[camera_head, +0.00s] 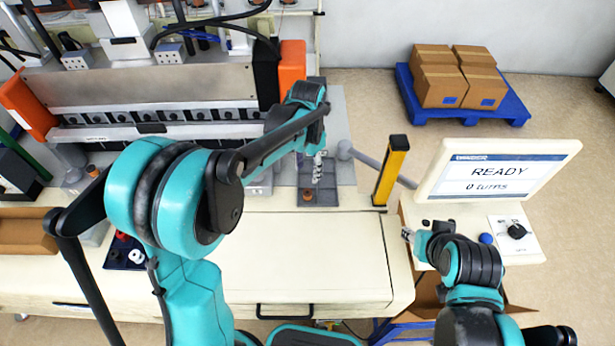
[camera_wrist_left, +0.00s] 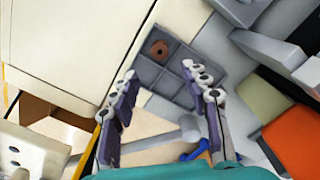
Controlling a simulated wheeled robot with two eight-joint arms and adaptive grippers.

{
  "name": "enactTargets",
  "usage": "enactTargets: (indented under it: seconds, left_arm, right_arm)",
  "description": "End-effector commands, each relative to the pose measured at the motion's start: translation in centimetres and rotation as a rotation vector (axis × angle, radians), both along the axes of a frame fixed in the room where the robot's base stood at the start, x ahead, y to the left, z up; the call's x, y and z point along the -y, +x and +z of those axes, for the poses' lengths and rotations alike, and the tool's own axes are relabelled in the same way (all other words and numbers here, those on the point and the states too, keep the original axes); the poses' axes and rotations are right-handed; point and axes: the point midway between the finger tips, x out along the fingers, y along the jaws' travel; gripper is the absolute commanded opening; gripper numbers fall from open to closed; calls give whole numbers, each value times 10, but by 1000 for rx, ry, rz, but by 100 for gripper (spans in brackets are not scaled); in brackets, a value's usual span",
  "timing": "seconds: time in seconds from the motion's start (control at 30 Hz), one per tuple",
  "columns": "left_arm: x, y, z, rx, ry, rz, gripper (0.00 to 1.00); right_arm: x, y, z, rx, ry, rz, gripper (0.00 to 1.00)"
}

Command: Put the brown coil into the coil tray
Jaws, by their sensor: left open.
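The brown coil (camera_head: 307,195) sits in a compartment of the grey coil tray (camera_head: 326,198). In the left wrist view the coil (camera_wrist_left: 160,48) lies in a corner compartment, its dark centre hole facing up; the other tray compartments (camera_wrist_left: 178,63) that show look empty. My left gripper (camera_head: 317,168) is over the tray, apart from the coil. In the left wrist view its fingers (camera_wrist_left: 160,70) are spread with nothing between them. My right gripper (camera_head: 408,235) is low at the right, near the control panel; its finger opening is too small to judge.
A yellow post (camera_head: 391,170) stands right of the tray. A screen reading READY, 0 turns (camera_head: 500,175) is farther right. A similar brown piece (camera_head: 91,170) is at the far left. The cream worktop (camera_head: 310,255) in front is clear. Boxes (camera_head: 455,80) stand on a blue pallet.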

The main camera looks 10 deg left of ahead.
Motion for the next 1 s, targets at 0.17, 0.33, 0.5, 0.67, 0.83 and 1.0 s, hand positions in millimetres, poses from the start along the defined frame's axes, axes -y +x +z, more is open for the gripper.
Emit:
enactTargets:
  seconds: [0.17,0.33,0.5,0.67,0.83,1.0]
  left_arm:
    - [-2,-4,16,11,-1,11,46]
    - [-16,-31,43,95,-15,92,46]
    - [-34,-75,70,232,-46,222,46]
    - [-48,-117,81,360,-84,344,46]
    - [-60,-157,78,485,-130,462,46]
    - [-67,-179,70,570,-167,538,46]
  right_arm:
    - [0,0,2,0,0,0,40]
    - [0,0,1,0,0,0,40]
    - [0,0,1,0,0,0,40]
    - [0,0,1,0,0,0,40]
    - [0,0,1,0,0,0,40]
    - [0,0,1,0,0,0,40]
